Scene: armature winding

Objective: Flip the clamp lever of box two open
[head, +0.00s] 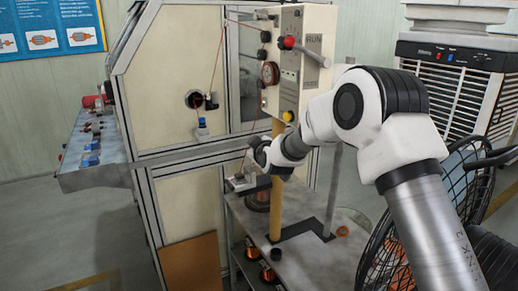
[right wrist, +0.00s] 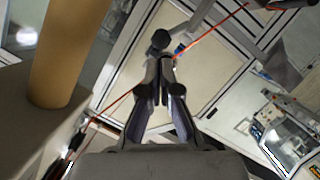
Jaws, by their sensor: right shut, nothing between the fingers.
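The box marked RUN (head: 302,70) hangs on a yellow post (head: 277,200), with a red ball-ended lever (head: 288,43) at its upper part. I cannot tell whether this is box two. My left gripper is not in view.
An orange wire (head: 219,60) runs down in front of the machine's cream panel (head: 175,75); it also crosses the right wrist view (right wrist: 215,30). The yellow post (right wrist: 68,50) stands close left there. A fan (head: 470,190) and a cooler (head: 455,85) stand on the right.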

